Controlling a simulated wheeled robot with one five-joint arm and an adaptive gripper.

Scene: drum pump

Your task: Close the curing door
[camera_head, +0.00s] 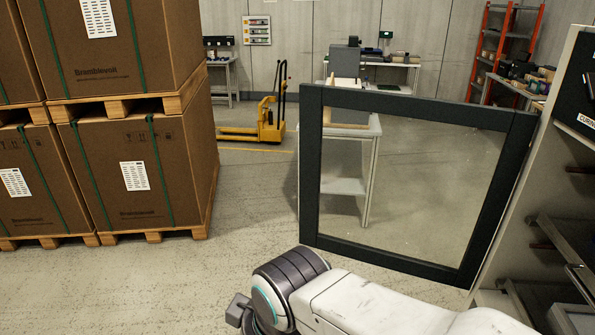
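The curing door (311,178) is a dark-framed panel with a large clear window, in the middle right of the head view. It stands swung out from the pale curing cabinet (539,165) at the right edge, so the cabinet's racks show. A sign that begins "CURING" is partly visible on the cabinet. My arm crosses the bottom of the view, in front of the door's lower edge. My gripper cannot be made out; only a small grey part shows at the arm's lower left end. I cannot tell whether the arm touches the door.
Stacked brown cartons on wooden pallets (150,236) fill the left side. A yellow pallet truck (268,122) stands behind. A small pale table (345,187) shows through the door window. Orange shelving (535,48) stands at the back right. The floor between cartons and door is clear.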

